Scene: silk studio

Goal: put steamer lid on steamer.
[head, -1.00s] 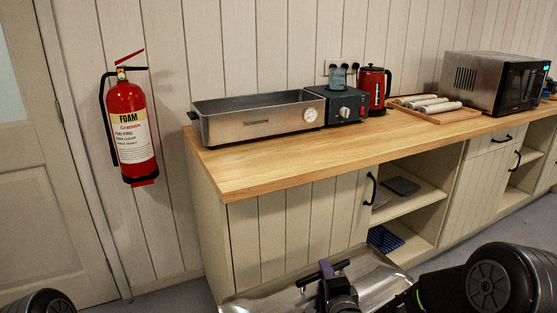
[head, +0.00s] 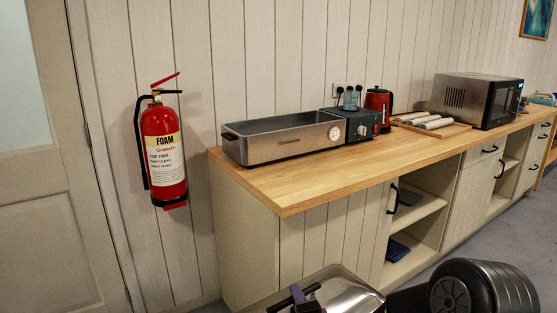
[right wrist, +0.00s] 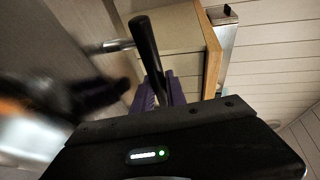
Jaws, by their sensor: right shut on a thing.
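The steamer (head: 285,145) is a long, open-topped metal box with a dial, standing near the left end of the wooden counter. The steamer lid (head: 348,293) is a shiny metal cover with a dark bar handle, at the bottom of the head view, in front of and below the counter top. My right gripper (head: 299,294) is shut on the lid's handle. In the right wrist view, the black handle (right wrist: 146,48) lies between the purple fingers (right wrist: 160,92). The lid is apart from the steamer. The lid's lower part is cut off by the frame. My left gripper is out of view.
A control box (head: 360,122) stands at the steamer's right end, then a red kettle (head: 379,108), a tray (head: 432,127) with rolls and a microwave (head: 478,100). The wooden counter top (head: 290,190) is clear in front of the steamer. A fire extinguisher (head: 163,150) hangs left.

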